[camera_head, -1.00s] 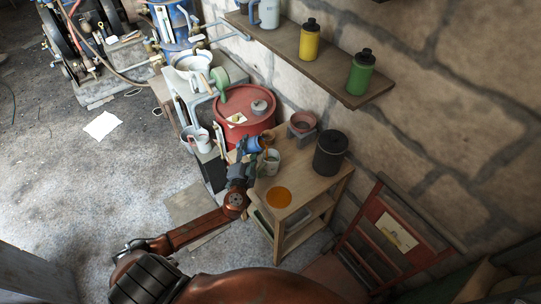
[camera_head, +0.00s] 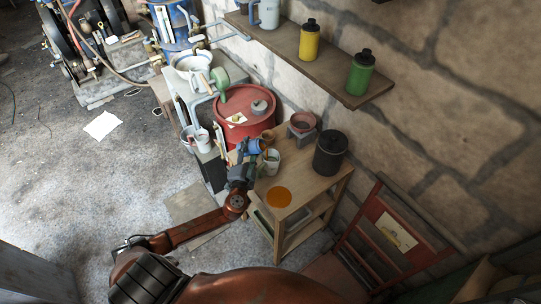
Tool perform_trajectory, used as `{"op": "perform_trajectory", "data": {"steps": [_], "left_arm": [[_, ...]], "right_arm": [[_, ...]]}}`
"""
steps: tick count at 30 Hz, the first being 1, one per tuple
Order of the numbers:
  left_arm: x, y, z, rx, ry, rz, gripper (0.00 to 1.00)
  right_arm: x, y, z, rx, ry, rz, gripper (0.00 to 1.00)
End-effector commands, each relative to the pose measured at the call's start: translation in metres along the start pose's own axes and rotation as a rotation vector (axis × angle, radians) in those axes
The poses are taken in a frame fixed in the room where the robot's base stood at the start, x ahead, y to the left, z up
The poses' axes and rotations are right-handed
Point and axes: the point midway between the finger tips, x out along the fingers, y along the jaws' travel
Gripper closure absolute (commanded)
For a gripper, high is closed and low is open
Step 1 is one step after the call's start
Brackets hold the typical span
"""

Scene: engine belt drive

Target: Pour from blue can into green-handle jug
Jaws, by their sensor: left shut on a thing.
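The blue can (camera_head: 254,147) is in my left gripper (camera_head: 247,152), which is shut on it. The can is tipped on its side, its mouth toward the right, with a brownish-orange patch at the mouth. A small pale jug (camera_head: 272,163) stands upright on the wooden stand, just below and right of the can's mouth. Its handle is too small to make out clearly. The can appears above the jug's rim; I cannot tell whether they touch. My right gripper is not in view.
A red drum (camera_head: 244,108) stands behind my gripper. A red chair (camera_head: 385,240) is at right. A wall shelf (camera_head: 340,84) holds yellow and green bottles.

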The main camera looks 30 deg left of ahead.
Motion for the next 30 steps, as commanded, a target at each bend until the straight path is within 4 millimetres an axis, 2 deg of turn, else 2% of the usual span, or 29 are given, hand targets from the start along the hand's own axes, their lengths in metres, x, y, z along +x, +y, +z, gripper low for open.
{"op": "perform_trajectory", "data": {"steps": [30], "left_arm": [[0.0004,-0.0006,0.0002,0.092,0.001,-0.002,1.00]], "right_arm": [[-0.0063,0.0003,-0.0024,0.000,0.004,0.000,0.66]]}}
